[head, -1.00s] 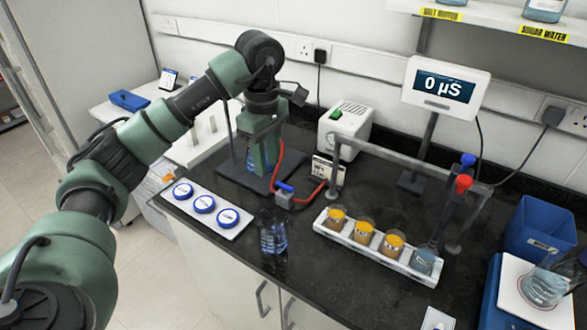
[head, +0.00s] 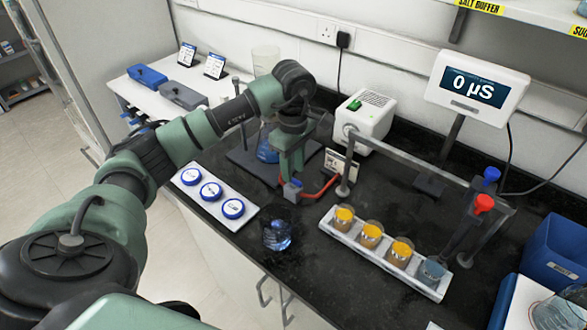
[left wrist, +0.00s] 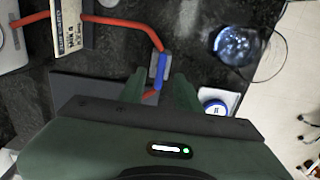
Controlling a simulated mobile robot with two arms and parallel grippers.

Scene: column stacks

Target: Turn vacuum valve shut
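The vacuum valve is a small grey block (head: 291,194) with a blue handle in the red tubing on the black bench. In the left wrist view its blue handle (left wrist: 162,66) lies roughly in line with the tube. My left gripper (head: 291,176) points down right at the valve. In the left wrist view its two green fingers (left wrist: 158,88) stand apart, one on each side of the handle's near end, with gaps visible. Whether a finger touches it I cannot tell. Red tubing (head: 325,188) runs right toward the white pump box (head: 362,122) with a green switch. My right gripper is not in view.
A glass beaker (head: 277,236) stands just in front of the valve. A plate with blue-lidded dishes (head: 248,222) lies to the left. A 0 µS display (head: 474,82) stands behind.

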